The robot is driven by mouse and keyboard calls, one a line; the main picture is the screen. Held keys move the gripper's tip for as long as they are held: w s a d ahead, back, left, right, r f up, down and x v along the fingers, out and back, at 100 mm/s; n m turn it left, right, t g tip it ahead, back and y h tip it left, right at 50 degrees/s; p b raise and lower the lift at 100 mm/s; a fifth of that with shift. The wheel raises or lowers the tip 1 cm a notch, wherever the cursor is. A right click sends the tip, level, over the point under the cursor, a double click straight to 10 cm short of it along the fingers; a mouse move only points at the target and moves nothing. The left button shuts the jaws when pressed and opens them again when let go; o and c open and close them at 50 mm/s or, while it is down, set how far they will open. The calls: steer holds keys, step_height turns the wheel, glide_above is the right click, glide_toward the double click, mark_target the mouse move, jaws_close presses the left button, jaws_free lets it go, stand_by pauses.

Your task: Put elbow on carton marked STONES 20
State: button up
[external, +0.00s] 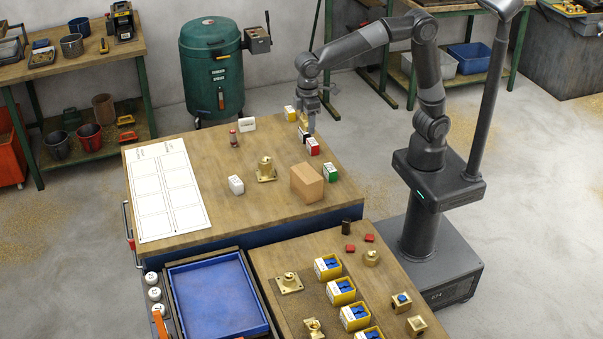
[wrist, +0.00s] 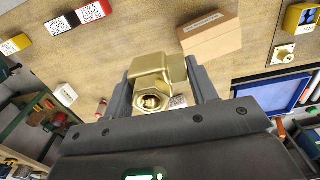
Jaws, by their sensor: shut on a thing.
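My gripper (external: 309,122) is above the far right part of the wooden table. It is shut on a brass elbow (external: 303,119). In the wrist view the elbow (wrist: 155,82) is between the two fingers of my gripper (wrist: 163,85), with an open threaded end towards the camera. Small cartons stand below and around it: a red one (external: 312,147), a yellow one (external: 290,112) and a green one (external: 331,172). A black carton (wrist: 63,22) shows beside the red one in the wrist view. I cannot read which carton is marked STONES 20.
A brown cardboard box (external: 307,184), a brass fitting (external: 266,170) and a white carton (external: 236,185) stand on the table. A small bottle (external: 233,138) and a white sign (external: 247,124) are further back. A printed sheet (external: 165,190) lies at left. Bare wood lies between them.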

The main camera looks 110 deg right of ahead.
glide_above(306, 173)
step_height(306, 173, down, 6)
steer(key=shift+s+f, duration=0.1)
steer(key=shift+f, duration=2)
steer(key=shift+f, duration=0.1)
steer(key=o, duration=1.4)
step_height(306, 173, up, 12)
steer(key=s+d+r+t, duration=0.1)
steer(key=s+d+r, duration=0.15)
steer(key=s, duration=0.55)
steer(key=s+d+r+t, duration=0.2)
steer(key=s+d, duration=0.1)
steer(key=s, duration=0.4)
steer(key=s+f+t, duration=0.1)
steer(key=s, duration=0.4)
steer(key=s+d+f, duration=0.1)
steer(key=s+f, duration=0.1)
steer(key=s, duration=0.3)
steer(key=s+d+f+t, duration=0.1)
steer(key=s+f, duration=0.1)
steer(key=s, duration=0.3)
steer(key=shift+d+t, duration=0.25)
steer(key=shift+t, duration=0.05)
